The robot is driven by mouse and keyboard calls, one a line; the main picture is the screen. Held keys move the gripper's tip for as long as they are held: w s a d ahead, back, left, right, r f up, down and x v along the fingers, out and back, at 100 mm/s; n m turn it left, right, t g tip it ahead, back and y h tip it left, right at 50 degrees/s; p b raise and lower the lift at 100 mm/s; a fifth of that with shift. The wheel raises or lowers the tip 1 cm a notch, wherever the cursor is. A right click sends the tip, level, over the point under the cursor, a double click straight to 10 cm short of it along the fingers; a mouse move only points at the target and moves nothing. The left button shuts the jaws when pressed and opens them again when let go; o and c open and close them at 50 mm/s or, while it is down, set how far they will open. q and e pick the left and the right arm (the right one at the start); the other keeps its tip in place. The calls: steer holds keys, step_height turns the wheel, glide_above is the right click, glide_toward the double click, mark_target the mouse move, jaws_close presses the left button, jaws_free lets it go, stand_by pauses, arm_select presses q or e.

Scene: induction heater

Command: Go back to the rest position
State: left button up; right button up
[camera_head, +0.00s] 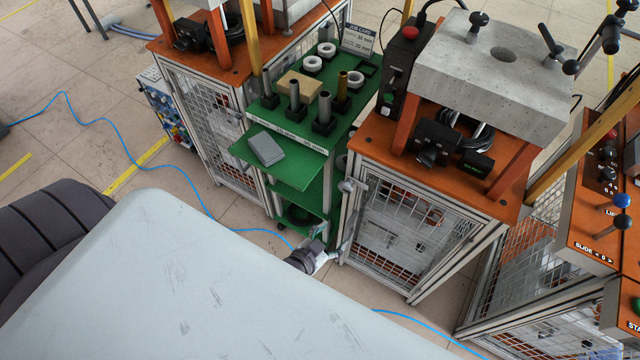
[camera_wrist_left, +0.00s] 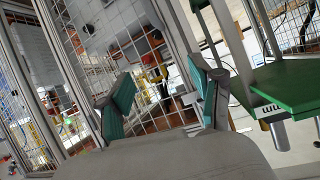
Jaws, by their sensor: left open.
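My left gripper (camera_head: 326,244) is low in front of the gap between the green shelf stand and the right-hand orange-topped cabinet. Part of its arm is hidden behind the large pale surface in the foreground. In the left wrist view its two teal-padded fingers (camera_wrist_left: 163,98) are spread apart with nothing between them. Mesh panels and cabinet frames show beyond the fingers. My right gripper is in neither view.
The green stand (camera_head: 298,178) holds dark metal cylinders, white rings and a grey box (camera_head: 266,149). The right cabinet (camera_head: 410,235) has a mesh front close to my left gripper. A blue cable (camera_head: 190,180) crosses the tiled floor. A control panel (camera_head: 590,215) stands at right.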

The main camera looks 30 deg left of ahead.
arm_select(q)
steer(key=shift+s+a+f, duration=0.25)
steer(key=shift+a+f, duration=0.1)
steer(key=shift+f, duration=0.25)
steer(key=s+a+f+g, duration=0.1)
steer(key=s+f+g, duration=0.4)
steer(key=s+f, duration=0.75)
steer(key=s+a+f+g+y, duration=0.1)
steer(key=s+a+f+g, duration=0.1)
steer(key=s+f, duration=0.4)
steer(key=s+a+f+n+g+y, duration=0.1)
steer(key=s+a+f+g, duration=0.2)
steer(key=s, duration=1)
step_height(320, 180, down, 3)
steer(key=shift+a+f+g, duration=0.2)
steer(key=shift+a+g, duration=0.05)
steer(key=shift+g, duration=0.35)
